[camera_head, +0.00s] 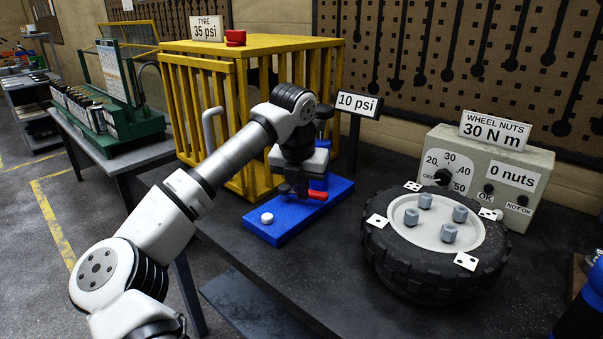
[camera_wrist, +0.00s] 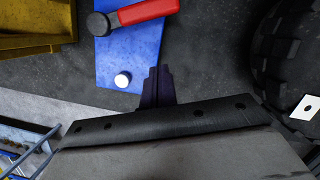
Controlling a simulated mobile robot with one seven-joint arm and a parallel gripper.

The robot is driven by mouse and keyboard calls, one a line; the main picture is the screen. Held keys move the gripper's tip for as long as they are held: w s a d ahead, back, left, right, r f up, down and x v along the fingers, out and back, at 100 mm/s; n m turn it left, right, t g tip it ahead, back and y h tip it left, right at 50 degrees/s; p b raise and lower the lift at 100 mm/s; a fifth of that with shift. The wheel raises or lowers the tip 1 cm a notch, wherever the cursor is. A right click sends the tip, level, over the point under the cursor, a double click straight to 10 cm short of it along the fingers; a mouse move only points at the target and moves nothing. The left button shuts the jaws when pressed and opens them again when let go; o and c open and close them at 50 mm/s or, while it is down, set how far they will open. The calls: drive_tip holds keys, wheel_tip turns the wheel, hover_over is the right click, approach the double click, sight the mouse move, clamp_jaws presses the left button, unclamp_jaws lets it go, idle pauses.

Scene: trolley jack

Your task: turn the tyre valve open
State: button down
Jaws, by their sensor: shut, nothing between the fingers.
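A red-handled lever with a dark round hub, which looks like the tyre valve (camera_wrist: 147,11), sits on a blue base plate (camera_wrist: 126,60) at the top of the wrist view. Its red end also shows in the head view (camera_head: 318,195), partly behind my gripper. A white button (camera_head: 267,218) is on the plate's near end. My gripper (camera_head: 302,192) points down over the plate in the head view, its fingers shut and empty. In the wrist view the dark fingers (camera_wrist: 157,90) lie below the lever, beside the button. I cannot tell whether they touch anything.
A yellow cage (camera_head: 215,95) stands behind the plate, with a "TYRE 35 psi" sign (camera_head: 207,29) and a red knob on top. A "10 psi" sign (camera_head: 358,104) stands behind. A wheel (camera_head: 435,275) with several nuts and a control box (camera_head: 490,165) are at the right.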

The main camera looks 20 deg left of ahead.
sight(315, 192)
drive_tip(key=x, duration=0.3)
drive_tip(key=shift+w+f+p, duration=0.1)
drive_tip(key=shift+f+p, duration=0.25)
drive_tip(key=shift+w+p, duration=0.65)
drive_tip(key=shift+w, duration=0.6)
drive_tip(key=shift+w+f, duration=0.15)
drive_tip(key=shift+w, duration=0.65)
drive_tip(key=w+n+b, duration=0.1)
drive_tip(key=w+n, duration=0.1)
drive_tip(key=n, duration=0.1)
drive_tip(key=shift+w+d+y+b, duration=0.1)
drive_tip(key=shift+d+y+b, duration=0.1)
drive_tip(key=shift+y+b, duration=0.15)
drive_tip(key=shift+w, duration=0.55)
drive_tip(key=shift+s, duration=0.1)
